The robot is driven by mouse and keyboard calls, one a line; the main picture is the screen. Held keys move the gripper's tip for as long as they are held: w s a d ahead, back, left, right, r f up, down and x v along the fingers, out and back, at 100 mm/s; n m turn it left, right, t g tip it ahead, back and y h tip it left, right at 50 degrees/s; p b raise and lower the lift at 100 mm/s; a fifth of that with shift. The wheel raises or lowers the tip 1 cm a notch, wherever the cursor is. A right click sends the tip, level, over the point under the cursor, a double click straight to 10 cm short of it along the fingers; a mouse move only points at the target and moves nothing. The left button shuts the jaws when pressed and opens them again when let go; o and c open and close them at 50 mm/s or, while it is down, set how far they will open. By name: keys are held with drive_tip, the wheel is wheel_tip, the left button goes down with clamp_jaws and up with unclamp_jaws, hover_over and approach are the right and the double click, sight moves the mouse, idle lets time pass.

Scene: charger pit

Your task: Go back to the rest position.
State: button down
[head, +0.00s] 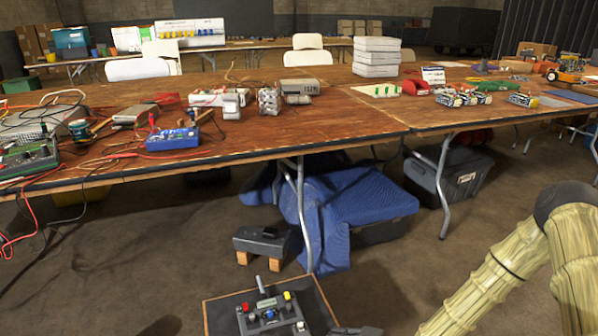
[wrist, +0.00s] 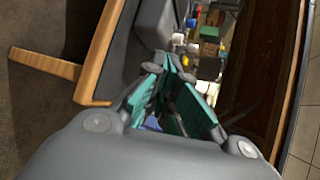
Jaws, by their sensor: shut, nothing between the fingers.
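My gripper (wrist: 172,62) shows in the wrist view with its teal-padded fingers drawn together at the tips. Nothing is held between them. In the head view my arm comes in from the right and runs down to the bottom edge. A control box (head: 268,314) with a joystick and coloured buttons sits on a dark wood-edged board (head: 222,309) on the floor.
Long wooden tables (head: 330,112) with electronics stand ahead. A grey device (head: 262,241) on wooden blocks, a blue cloth (head: 352,198) over a bin and a dark lidded crate (head: 458,176) lie below. Metal table legs (head: 305,215) stand close by. Floor right of the board is bare.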

drive_tip(key=s+f+n+g+h, duration=0.2)
drive_tip(key=s+f+h, duration=0.15)
drive_tip(key=s, duration=0.55)
drive_tip(key=s+f+n+g+h, duration=0.2)
drive_tip(key=s+f, duration=0.3)
drive_tip(key=s, duration=0.3)
drive_tip(key=s+d+r+n+g+h, duration=0.1)
drive_tip(key=s+d+n+g+h, duration=0.15)
drive_tip(key=s+d, duration=0.4)
drive_tip(key=s+d+r+n+g+h, duration=0.1)
drive_tip(key=s+d+n+h, duration=0.2)
drive_tip(key=s, duration=0.6)
wheel_tip(320, 180, up, 31)
drive_tip(key=p, duration=3.1)
drive_tip(key=shift+w, duration=0.35)
drive_tip(key=shift+f+m, duration=0.1)
drive_tip(key=shift+m, duration=0.15)
